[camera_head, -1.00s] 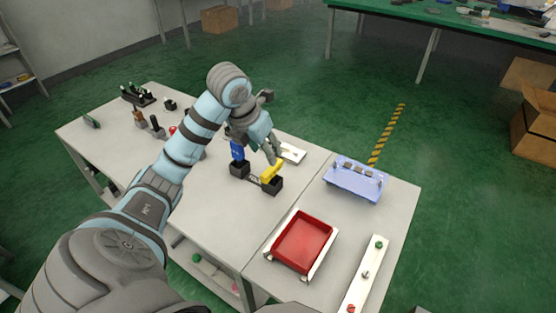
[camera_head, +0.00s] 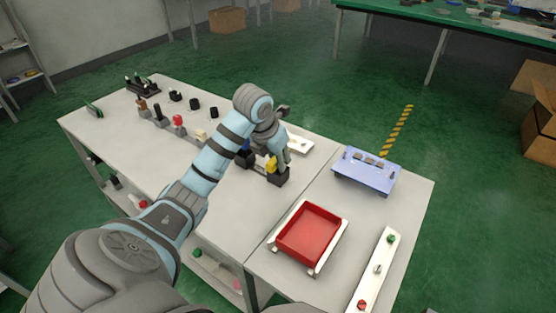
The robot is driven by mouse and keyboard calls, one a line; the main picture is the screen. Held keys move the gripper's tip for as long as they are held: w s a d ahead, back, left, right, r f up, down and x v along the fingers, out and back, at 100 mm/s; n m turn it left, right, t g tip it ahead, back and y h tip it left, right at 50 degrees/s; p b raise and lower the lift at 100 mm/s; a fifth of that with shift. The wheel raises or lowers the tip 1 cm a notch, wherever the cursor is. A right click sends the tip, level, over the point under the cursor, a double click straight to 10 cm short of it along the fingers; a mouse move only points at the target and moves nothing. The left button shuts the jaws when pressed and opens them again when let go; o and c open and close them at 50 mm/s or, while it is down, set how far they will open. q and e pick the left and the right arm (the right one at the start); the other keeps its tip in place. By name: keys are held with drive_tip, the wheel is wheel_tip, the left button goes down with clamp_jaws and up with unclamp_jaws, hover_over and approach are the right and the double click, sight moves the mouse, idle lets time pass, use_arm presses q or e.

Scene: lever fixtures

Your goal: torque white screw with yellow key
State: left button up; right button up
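The yellow key (camera_head: 271,164) stands in a black holder (camera_head: 278,177) near the middle of the table, partly hidden by my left gripper. My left gripper (camera_head: 278,158) points down at the key, with its fingers at or beside the key's upper part. Whether they are closed on it cannot be made out. A white strip (camera_head: 369,287) at the front right carries a green screw (camera_head: 390,239), a pale grey-white screw (camera_head: 377,269) in the middle and a red screw (camera_head: 361,304). My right gripper is not in view.
A blue key, mostly hidden behind my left arm, stands in a second black holder (camera_head: 244,160). A red tray (camera_head: 308,232) and a blue fixture (camera_head: 367,171) stand on the right table section. Several knobs and levers line the far left.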

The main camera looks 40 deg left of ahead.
use_arm(q)
clamp_jaws()
drive_tip(key=shift+r, duration=0.2)
wheel_tip(320, 180, up, 7)
drive_tip(key=p, duration=0.3)
drive_tip(key=shift+r+p, duration=0.2)
drive_tip(key=shift+p, duration=0.2)
wheel_tip(320, 180, up, 12)
drive_tip(key=p, duration=1.2)
drive_tip(key=shift+r, duration=0.2)
drive_tip(key=shift+f, duration=0.1)
unclamp_jaws()
clamp_jaws()
